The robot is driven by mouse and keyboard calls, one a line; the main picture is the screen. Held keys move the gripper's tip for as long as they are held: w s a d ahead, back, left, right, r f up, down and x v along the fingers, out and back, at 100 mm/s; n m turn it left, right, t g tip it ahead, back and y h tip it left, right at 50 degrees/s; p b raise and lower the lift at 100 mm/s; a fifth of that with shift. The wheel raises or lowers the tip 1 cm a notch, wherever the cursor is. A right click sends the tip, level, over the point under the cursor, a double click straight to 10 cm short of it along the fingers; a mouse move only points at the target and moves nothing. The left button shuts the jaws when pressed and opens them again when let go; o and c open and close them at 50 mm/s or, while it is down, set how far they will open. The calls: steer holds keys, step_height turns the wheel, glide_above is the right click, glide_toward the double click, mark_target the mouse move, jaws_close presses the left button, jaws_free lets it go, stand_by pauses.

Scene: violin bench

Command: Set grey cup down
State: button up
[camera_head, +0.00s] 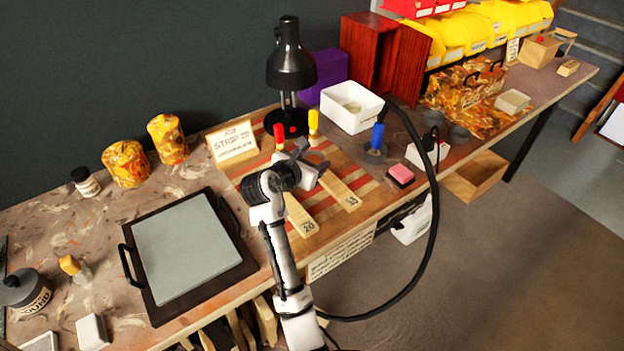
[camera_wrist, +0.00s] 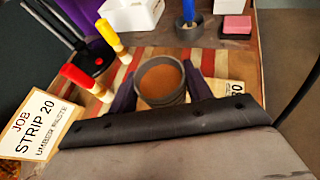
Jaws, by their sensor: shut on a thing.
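The grey cup (camera_wrist: 160,82) is between the two fingers of my gripper (camera_wrist: 161,92) in the wrist view. I look into its round open rim, and its inside looks brown. The fingers are shut on its sides. In the head view my gripper (camera_head: 313,158) is over the red-and-cream striped board (camera_head: 238,172); I cannot make out the cup clearly there. The striped board also shows behind the cup in the wrist view (camera_wrist: 206,62). I cannot tell whether the cup's base touches the board.
Red (camera_head: 279,136) and yellow (camera_head: 313,124) handled tools stand behind my gripper. Number-marked wooden strips (camera_head: 301,216) lie in front. A grey cup with a blue-handled tool (camera_head: 375,155), a pink block (camera_head: 400,175) and a white tub (camera_head: 350,120) are to the right. A job sign (camera_head: 232,142) stands left.

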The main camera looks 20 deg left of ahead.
steer(key=shift+f, duration=3.6)
steer(key=o, duration=1.1)
steer(key=shift+f, duration=0.15)
steer(key=shift+o, duration=0.2)
steer(key=b+v, duration=0.1)
steer(key=v, duration=1.1)
steer(key=shift+a, duration=0.1)
